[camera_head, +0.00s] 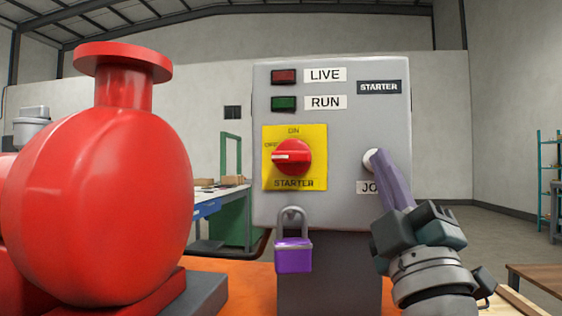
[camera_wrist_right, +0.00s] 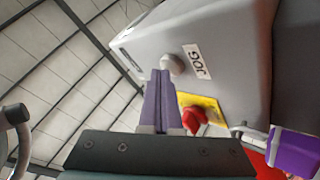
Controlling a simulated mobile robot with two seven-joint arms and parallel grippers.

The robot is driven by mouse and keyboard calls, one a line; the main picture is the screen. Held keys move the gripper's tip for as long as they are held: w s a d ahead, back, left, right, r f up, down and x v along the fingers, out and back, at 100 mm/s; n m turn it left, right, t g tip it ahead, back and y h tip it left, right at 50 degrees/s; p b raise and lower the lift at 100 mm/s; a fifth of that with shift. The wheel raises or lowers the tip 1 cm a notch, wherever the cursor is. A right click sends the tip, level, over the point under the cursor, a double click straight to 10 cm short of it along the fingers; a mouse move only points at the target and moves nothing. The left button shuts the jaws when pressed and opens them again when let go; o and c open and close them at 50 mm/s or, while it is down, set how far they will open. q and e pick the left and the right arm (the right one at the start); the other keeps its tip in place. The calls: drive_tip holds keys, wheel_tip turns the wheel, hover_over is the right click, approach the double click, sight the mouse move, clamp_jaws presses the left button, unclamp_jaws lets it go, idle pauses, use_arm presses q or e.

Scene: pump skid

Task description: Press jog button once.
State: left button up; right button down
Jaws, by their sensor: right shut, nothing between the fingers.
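The jog button (camera_head: 368,161) is a pale round button on the lower right of the grey starter box (camera_head: 337,190), above a label partly hidden by my right gripper. My right gripper (camera_head: 378,157) is shut and empty, its purple fingers pointing up at the button and covering its right side. In the right wrist view the button (camera_wrist_right: 172,63) sits beside the JOG label (camera_wrist_right: 197,61), just past the closed fingertips (camera_wrist_right: 160,74). The tips are at or very near the button; I cannot tell whether they touch or press it. My left gripper is out of view.
A red rotary switch (camera_head: 291,157) on a yellow plate is left of the button, its handle horizontal. A purple padlock (camera_head: 293,256) hangs below. Red LIVE (camera_head: 284,76) and green RUN (camera_head: 284,103) indicators are above. A large red pump (camera_head: 100,205) stands left.

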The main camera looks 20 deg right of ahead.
drive_tip(key=shift+d, duration=0.1)
idle(0.3)
drive_tip(key=shift+s+a+p, duration=0.5)
drive_tip(key=shift+s+p, duration=0.1)
drive_tip(key=shift+s, duration=0.1)
drive_tip(key=shift+s+a+p, duration=0.4)
drive_tip(key=shift+s+a, duration=0.05)
drive_tip(key=shift+s, duration=0.25)
drive_tip(key=shift+s+a+p, duration=0.4)
drive_tip(key=shift+s+p, duration=0.05)
drive_tip(key=shift+s, duration=0.25)
drive_tip(key=shift+s+a+p, duration=0.4)
drive_tip(key=shift+s+a, duration=0.05)
drive_tip(key=shift+s, duration=0.25)
